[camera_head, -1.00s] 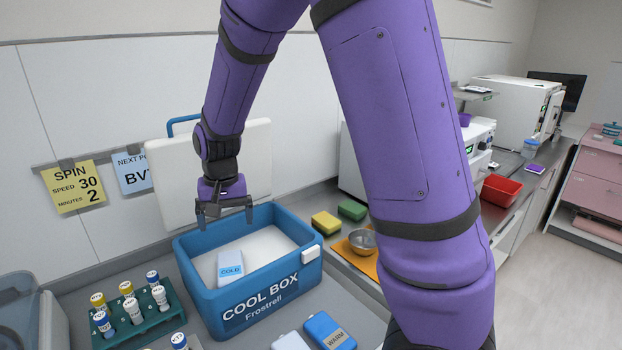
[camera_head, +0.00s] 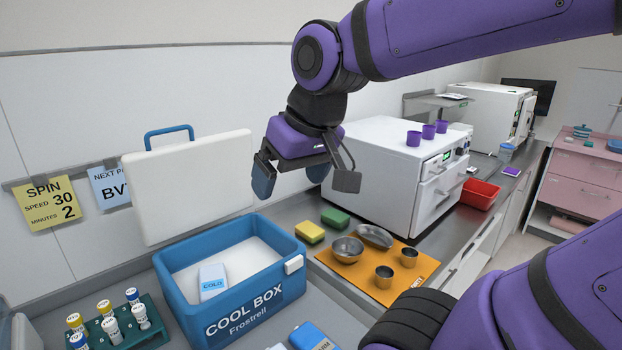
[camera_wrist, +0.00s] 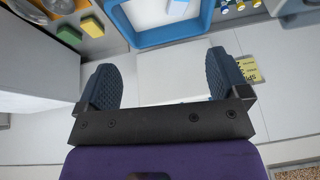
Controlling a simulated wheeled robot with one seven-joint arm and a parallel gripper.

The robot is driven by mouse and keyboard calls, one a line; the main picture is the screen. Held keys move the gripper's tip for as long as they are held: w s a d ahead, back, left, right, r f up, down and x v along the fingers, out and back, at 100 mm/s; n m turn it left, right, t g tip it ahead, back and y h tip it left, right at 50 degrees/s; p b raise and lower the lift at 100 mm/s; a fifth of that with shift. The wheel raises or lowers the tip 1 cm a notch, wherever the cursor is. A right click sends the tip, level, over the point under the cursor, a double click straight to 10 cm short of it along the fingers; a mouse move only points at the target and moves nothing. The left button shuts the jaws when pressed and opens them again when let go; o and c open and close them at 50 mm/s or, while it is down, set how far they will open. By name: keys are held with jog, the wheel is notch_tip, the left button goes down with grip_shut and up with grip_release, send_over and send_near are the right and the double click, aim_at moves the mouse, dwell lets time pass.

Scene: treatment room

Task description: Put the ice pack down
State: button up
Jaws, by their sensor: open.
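The ice pack (camera_head: 213,281), a pale block with a blue "COLD" label, lies inside the cool box, against its left part. The blue cool box (camera_head: 250,318) stands on the counter with its white lid (camera_head: 190,185) raised behind it. My gripper (camera_head: 292,182) is open and empty, up in the air to the right of the lid and above the box's far right side. In the wrist view, the two fingers (camera_wrist: 160,82) are wide apart with nothing between them; the box rim (camera_wrist: 165,36) shows beyond them, with part of the ice pack at the top edge.
A green rack (camera_head: 150,325) of capped tubes stands left of the box. A blue "WARM" pack (camera_head: 312,336) lies in front. Sponges (camera_head: 309,232) and an orange mat (camera_head: 388,289) with metal bowls and cups are right. A white machine (camera_head: 385,175) stands behind.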

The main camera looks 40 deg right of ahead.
jog(key=s, duration=0.3)
jog(key=shift+s+d+r+t+h, duration=0.25)
jog(key=shift+s+t+h, duration=0.05)
jog(key=shift+s, duration=0.1)
